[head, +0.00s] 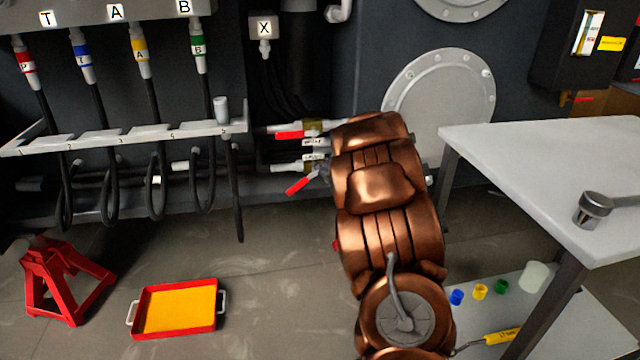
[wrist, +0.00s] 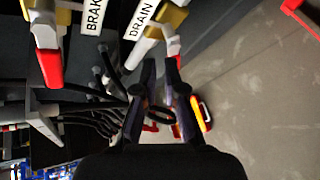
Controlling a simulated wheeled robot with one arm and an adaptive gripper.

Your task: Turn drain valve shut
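The drain valve is the lower of two valves on the pipes. In the wrist view its DRAIN label (wrist: 140,20) and brass body (wrist: 172,18) are at the top. Its red handle (wrist: 173,47) slants toward my gripper. In the head view the red handle (head: 298,186) points down and left, at an angle to the pipe. My gripper (wrist: 161,62) has its two dark fingers apart with nothing held. The handle's end is just beyond the fingertips, nearer the right one; I cannot tell if they touch. In the head view my arm hides most of the gripper.
The brake valve's red handle (head: 290,135) is just above, lying along its pipe; it also shows in the wrist view (wrist: 50,66). Hoses hang from a rack (head: 120,138) at left. A red jack stand (head: 62,284), yellow-filled tray (head: 178,308) and table (head: 560,160) stand around.

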